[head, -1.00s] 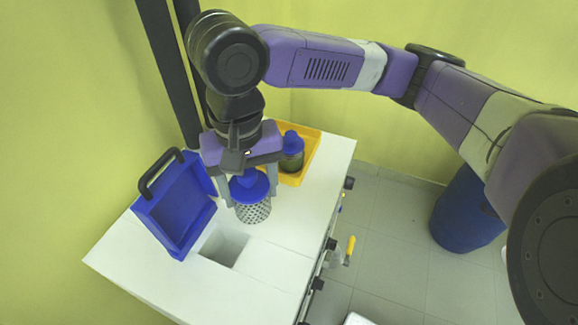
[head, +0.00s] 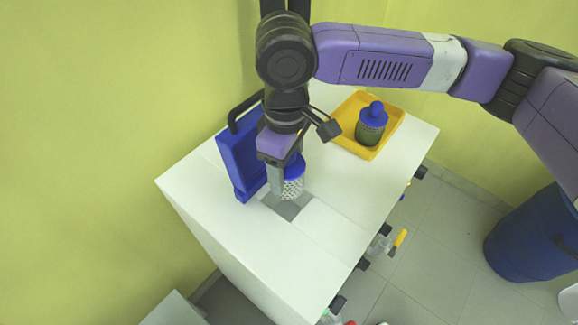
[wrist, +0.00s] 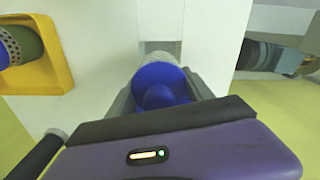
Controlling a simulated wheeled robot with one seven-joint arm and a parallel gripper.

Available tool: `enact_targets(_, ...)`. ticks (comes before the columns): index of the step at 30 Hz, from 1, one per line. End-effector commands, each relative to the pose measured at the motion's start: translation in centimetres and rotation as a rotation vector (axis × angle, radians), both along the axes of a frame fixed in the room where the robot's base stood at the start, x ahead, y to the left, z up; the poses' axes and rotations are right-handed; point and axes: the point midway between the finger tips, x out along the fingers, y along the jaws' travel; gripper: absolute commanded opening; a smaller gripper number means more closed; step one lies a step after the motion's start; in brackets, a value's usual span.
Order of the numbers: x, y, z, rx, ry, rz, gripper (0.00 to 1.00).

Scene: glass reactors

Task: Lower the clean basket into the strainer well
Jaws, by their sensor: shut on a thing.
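My gripper (head: 283,182) is shut on the clean basket (head: 292,188), a perforated metal cylinder with a blue top. In the wrist view the blue lid and knob of the basket (wrist: 160,88) sit between my fingers. The strainer well (head: 290,207) is a square opening in the white bench top. The basket hangs upright over the back part of the well; my gripper hides part of it, and I cannot tell how far its bottom is above the opening. The blue well cover (head: 239,165) with a black handle stands open on the left of the well.
A yellow tray (head: 341,139) at the back right holds a second, dark green, dirty-looking basket (head: 371,128) with a blue top. The white bench top (head: 268,258) is clear in front. A yellow-handled valve (head: 399,239) sticks out on the right side. A blue barrel (head: 528,245) stands on the floor.

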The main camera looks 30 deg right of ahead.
Motion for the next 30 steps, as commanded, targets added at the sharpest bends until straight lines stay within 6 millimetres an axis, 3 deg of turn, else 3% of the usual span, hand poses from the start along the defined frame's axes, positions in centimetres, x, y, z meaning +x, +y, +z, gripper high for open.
enact_targets(16, 0.0, 0.0, -3.2, -0.001, -0.001, 0.001, 0.09)
enact_targets(30, 0.0, 0.0, -3.4, 0.0, 0.0, 0.0, 0.09)
